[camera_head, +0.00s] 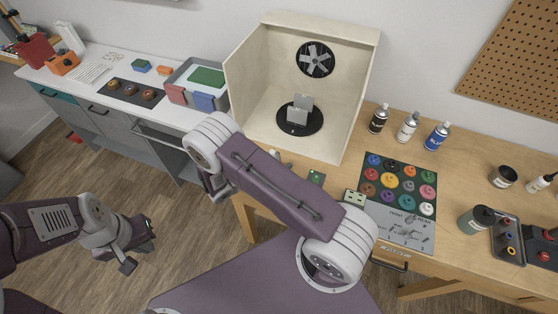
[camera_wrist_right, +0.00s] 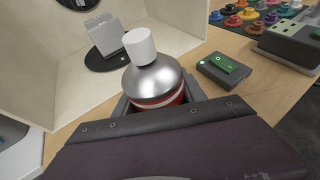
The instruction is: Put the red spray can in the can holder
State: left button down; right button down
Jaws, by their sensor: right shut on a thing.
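The red spray can (camera_wrist_right: 158,85) has a white cap, a silver shoulder and a red body. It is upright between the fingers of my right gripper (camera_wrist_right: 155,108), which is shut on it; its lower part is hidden. In the head view my right arm covers this gripper and nearly all of the can. Three other spray cans, black (camera_head: 378,119), white (camera_head: 407,127) and blue (camera_head: 437,136), stand in a row at the back of the wooden table. I cannot make out a separate can holder. My left gripper (camera_head: 140,246) is open and empty over the floor at left.
An open-fronted spray booth (camera_head: 249,88) with a turntable (camera_head: 299,119) stands beside the held can. A small dark box with a green top (camera_wrist_right: 224,68) is close to its right.

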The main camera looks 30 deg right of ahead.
jog(key=shift+f, duration=0.1)
jog(key=shift+f, duration=0.15)
jog(key=c, duration=0.7)
grip_release()
jog(key=shift+o, duration=0.2)
jog(key=shift+r, duration=0.2)
jog(key=b+v, duration=0.3)
jog(key=v, duration=0.9)
jog(key=shift+s, duration=0.1)
